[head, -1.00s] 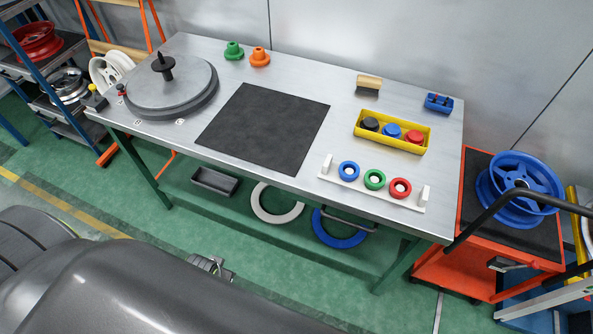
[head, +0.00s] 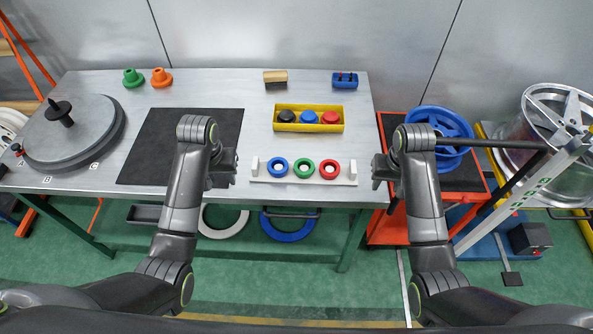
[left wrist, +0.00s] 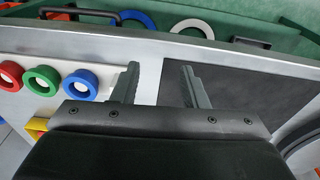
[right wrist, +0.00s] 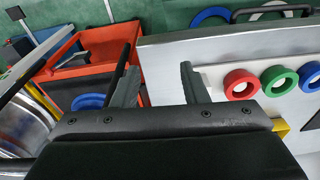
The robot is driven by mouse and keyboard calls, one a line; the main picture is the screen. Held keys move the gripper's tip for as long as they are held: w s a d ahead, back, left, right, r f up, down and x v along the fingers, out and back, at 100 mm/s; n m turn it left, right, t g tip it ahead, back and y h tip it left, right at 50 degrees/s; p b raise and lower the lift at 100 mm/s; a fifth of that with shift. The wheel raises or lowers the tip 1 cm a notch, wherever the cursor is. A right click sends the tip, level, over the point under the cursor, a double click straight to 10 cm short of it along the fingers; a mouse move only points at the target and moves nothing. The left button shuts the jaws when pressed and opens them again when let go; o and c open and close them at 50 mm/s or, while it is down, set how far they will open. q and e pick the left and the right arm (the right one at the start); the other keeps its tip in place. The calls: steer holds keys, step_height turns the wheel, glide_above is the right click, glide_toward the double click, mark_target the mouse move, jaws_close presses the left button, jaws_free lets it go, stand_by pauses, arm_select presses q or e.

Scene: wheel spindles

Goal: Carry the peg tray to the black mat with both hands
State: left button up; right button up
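The white peg tray (head: 303,178) lies at the front edge of the grey table, with an upright white handle at each end. It holds a blue ring (head: 278,167), a green ring (head: 303,168) and a red ring (head: 329,169). The black mat (head: 140,160) lies flat to its left, partly hidden by my left arm. My left gripper (head: 233,168) is beside the tray's left end, apart from it; its fingers are spread and empty in the left wrist view (left wrist: 160,85). My right gripper (head: 377,171) is beside the right end, open and empty in the right wrist view (right wrist: 160,82).
A yellow tray (head: 308,127) with black, blue and red pieces stands behind the peg tray. A wooden-topped block (head: 275,79) and a blue box (head: 344,80) are further back. A grey turntable (head: 75,140) fills the table's left. An orange cart (head: 395,230) stands right of the table.

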arm_select(q)
steer(key=w+d+r, duration=0.3)
steer(key=w+r, duration=0.2)
steer(key=w, duration=0.1)
arm_select(e)
steer(key=w+a+r, duration=0.3)
steer(key=w+r, duration=0.1)
steer(key=w, duration=0.2)
arm_select(q)
step_height(320, 180, up, 6)
steer(key=g, duration=0.1)
glide_above(255, 162)
arm_select(e)
step_height(255, 162, up, 6)
steer(key=r+g, duration=0.1)
glide_above(354, 166)
arm_select(q)
steer(key=shift+f, duration=0.1)
arm_select(e)
steer(key=shift+f+n, duration=0.25)
steer(key=shift+n, duration=0.05)
arm_select(q)
steer(key=shift+f, duration=0.1)
arm_select(e)
steer(key=shift+f, duration=0.1)
